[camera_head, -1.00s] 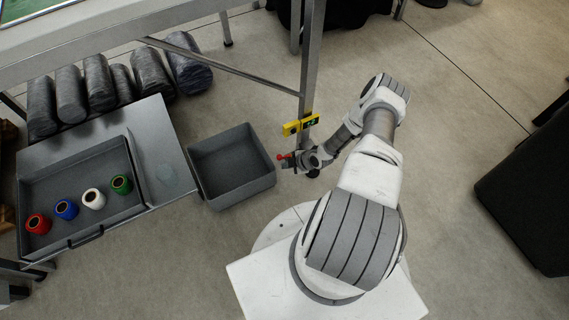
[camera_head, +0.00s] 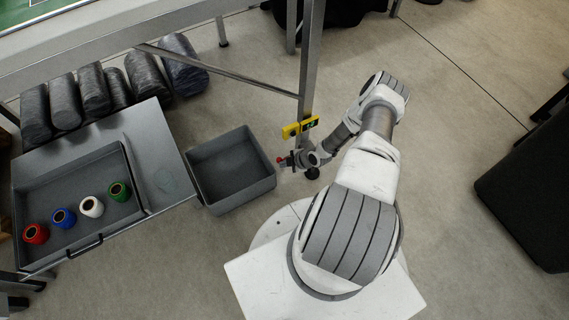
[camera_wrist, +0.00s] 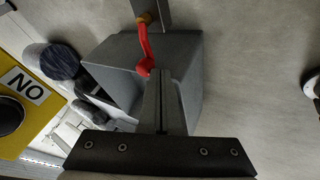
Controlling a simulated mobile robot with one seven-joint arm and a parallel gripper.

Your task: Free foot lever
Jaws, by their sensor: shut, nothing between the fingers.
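A small red bent lever (camera_wrist: 145,48), which looks like the foot lever, shows in the wrist view. Its upper end joins a brass-coloured pivot (camera_wrist: 144,18) on a grey metal bar (camera_wrist: 150,12). Its rounded lower end is at the tips of my gripper (camera_wrist: 158,74), just left of them; I cannot tell whether they touch. My gripper is shut and empty. In the head view the red lever (camera_head: 280,160) is a small spot just left of my gripper (camera_head: 289,161), near the frame's leg, and its details are too small to read.
A yellow box (camera_head: 291,130) with a sign is on the metal leg (camera_head: 311,75) above my gripper. An open grey bin (camera_head: 205,190) stands on the floor to the left. A drawer (camera_head: 118,215) with several coloured spools lies further left.

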